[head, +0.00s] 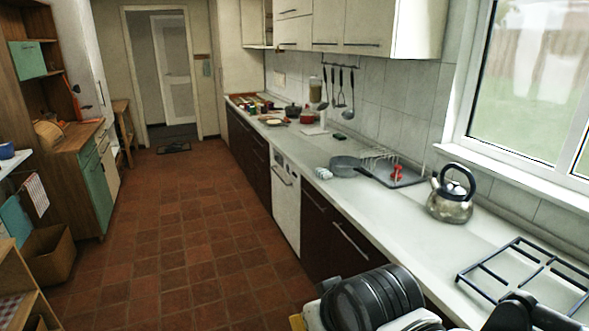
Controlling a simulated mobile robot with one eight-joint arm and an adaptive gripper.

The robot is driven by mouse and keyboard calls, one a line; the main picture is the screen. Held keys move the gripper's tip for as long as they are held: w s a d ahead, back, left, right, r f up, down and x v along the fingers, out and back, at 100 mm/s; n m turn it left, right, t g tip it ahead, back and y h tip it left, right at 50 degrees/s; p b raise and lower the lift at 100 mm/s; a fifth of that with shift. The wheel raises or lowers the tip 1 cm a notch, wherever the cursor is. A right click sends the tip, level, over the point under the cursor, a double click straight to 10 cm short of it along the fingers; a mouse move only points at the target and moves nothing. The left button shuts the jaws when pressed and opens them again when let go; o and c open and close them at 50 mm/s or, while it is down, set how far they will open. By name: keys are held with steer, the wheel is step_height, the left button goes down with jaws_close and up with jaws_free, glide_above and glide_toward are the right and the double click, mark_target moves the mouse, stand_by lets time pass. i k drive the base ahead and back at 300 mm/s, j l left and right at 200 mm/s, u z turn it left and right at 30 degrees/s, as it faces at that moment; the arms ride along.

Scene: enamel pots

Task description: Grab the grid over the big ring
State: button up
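The grid (488,258) is a dark metal frame with crossing bars and short inward prongs. It lies over the white worktop at the right of the head view, and its right end runs out of the frame. I cannot make out the big ring as a separate thing under it. A black part of my arm, possibly my gripper (532,314), shows at the bottom edge just in front of the grid. It covers part of the grid's near side. Its fingers cannot be made out, and nothing is seen held.
A kettle (452,200) with a dark handle stands left of the grid. Farther along the worktop are a dark tray (405,175) with a red item, a grey pan (344,168) and a dish rack (378,157). A window is behind the worktop. The tiled floor (180,220) is clear.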

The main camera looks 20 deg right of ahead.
mark_target(459, 276)
steer(key=i+z, duration=0.3)
steer(key=z, duration=0.15)
steer(key=i+j+z, duration=0.15)
steer(key=i+z, duration=0.25)
steer(key=i+j+z, duration=0.2)
steer(key=z, duration=0.25)
steer(key=i+j+z, duration=0.2)
steer(key=z, duration=0.25)
steer(key=i+j+z, duration=0.15)
steer(key=j+z, duration=0.25)
steer(key=i+j+z, duration=0.1)
steer(key=z, duration=0.3)
steer(key=i+j+z, duration=0.1)
steer(key=z, duration=0.35)
steer(key=i+j+z, duration=0.1)
steer(key=z, duration=0.3)
steer(key=j+z, duration=0.5)
steer(key=z, duration=0.35)
steer(key=j+z, duration=0.25)
steer(key=z, duration=0.15)
steer(key=i+j+z, duration=0.1)
steer(key=j+z, duration=0.2)
